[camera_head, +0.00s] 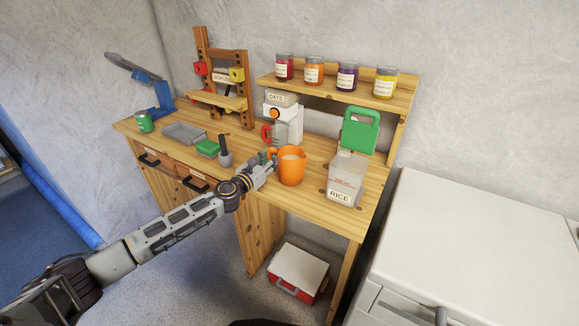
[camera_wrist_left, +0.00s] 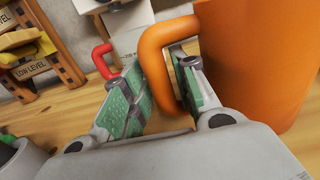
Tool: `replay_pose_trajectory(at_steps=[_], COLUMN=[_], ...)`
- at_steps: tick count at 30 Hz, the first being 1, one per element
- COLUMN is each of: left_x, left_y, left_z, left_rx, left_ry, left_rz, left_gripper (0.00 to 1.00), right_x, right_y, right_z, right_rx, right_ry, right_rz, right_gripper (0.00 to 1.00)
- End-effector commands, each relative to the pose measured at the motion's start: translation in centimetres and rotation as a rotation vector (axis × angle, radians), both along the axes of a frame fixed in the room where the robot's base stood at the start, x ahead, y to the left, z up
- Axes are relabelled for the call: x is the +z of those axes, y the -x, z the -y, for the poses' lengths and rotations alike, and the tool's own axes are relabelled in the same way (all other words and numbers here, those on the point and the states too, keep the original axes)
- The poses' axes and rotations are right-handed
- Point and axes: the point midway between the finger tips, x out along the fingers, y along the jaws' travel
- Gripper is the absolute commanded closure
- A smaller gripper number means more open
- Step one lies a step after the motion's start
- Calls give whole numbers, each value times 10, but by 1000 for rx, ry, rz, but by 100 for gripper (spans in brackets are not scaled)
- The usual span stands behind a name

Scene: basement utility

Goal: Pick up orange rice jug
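The orange rice jug (camera_head: 292,170) stands upright near the front edge of the wooden workbench, with something pale inside. Its handle faces left, towards my left gripper (camera_head: 267,160). In the left wrist view the jug (camera_wrist_left: 265,60) fills the upper right, and its handle (camera_wrist_left: 152,55) passes between the two green-padded fingers of my left gripper (camera_wrist_left: 155,95). One finger reaches into the handle loop and the other is outside it. The fingers are apart, with a gap around the handle. My right gripper does not show.
A clear container labelled RICE (camera_head: 346,180) stands right of the jug. A shelf with jars (camera_head: 340,89) overhangs the back.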

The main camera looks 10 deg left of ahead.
Motion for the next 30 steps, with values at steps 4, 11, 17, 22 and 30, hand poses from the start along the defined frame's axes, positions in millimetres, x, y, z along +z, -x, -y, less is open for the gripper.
replay_pose_trajectory(at_steps=[4, 11, 17, 22, 30], left_x=[0, 0, 2, 4, 20], left_y=[0, 0, 0, 0, -1], left_z=[0, 0, 0, 0, -1], left_rx=[0, 0, 0, 0, 1], left_ry=[0, 0, 2, 1, 0], left_rz=[0, 0, 2, 3, 4], left_gripper=[93, 100, 100, 100, 100], right_x=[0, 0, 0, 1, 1], right_y=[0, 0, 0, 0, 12], right_z=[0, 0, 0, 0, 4], right_rx=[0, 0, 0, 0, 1], right_ry=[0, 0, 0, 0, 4], right_rz=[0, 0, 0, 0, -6], right_gripper=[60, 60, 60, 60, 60])
